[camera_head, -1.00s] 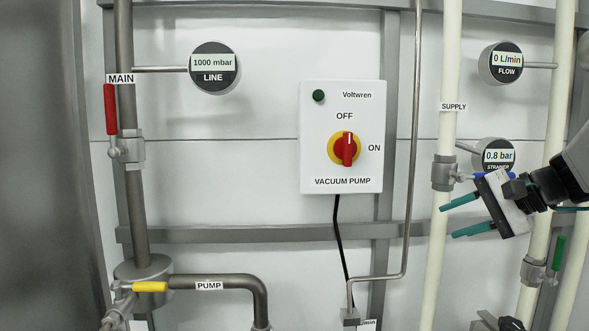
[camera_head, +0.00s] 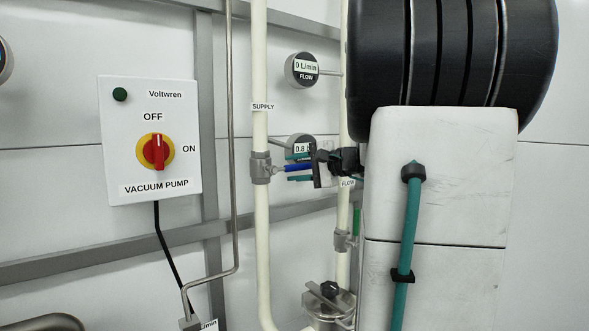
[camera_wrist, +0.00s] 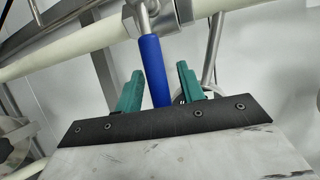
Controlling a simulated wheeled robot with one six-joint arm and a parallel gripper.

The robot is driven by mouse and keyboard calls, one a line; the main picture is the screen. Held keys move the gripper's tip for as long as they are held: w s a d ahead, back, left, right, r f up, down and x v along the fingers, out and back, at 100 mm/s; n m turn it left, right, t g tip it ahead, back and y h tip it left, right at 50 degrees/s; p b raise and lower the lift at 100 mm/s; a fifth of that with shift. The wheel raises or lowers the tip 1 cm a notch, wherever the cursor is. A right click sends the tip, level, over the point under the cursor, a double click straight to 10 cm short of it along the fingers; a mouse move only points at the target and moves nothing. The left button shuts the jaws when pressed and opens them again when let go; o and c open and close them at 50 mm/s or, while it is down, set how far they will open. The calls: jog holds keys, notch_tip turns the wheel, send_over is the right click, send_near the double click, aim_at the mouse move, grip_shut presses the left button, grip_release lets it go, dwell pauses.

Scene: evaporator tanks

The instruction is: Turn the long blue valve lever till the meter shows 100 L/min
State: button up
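The blue valve lever (camera_head: 298,168) sticks out to the right from the valve (camera_head: 260,168) on the cream SUPPLY pipe. My gripper (camera_head: 288,167) is open around the lever, one green finger above it and one below. In the wrist view the blue lever (camera_wrist: 150,70) runs between the two green fingers (camera_wrist: 158,88), with a gap on each side. The flow meter (camera_head: 302,69) reads 0 L/min. My gripper partly hides the strainer gauge (camera_head: 299,146) behind it.
A second cream pipe with a green-handled valve (camera_head: 343,240) stands to the right. The vacuum pump box (camera_head: 150,140) is on the wall at left, its red switch (camera_head: 156,152) upright. A steel strainer body (camera_head: 328,300) is below. My arm fills the right side.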

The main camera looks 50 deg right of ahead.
jog(key=shift+w, duration=0.25)
grip_shut()
jog(key=shift+f, duration=0.2)
jog(key=a+f+m+t, duration=0.3)
jog(key=f+m, duration=0.2)
jog(key=m, duration=0.4)
jog(key=shift+w+f+t+y, duration=0.3)
jog(key=shift+t+y, duration=0.1)
dwell(0.4)
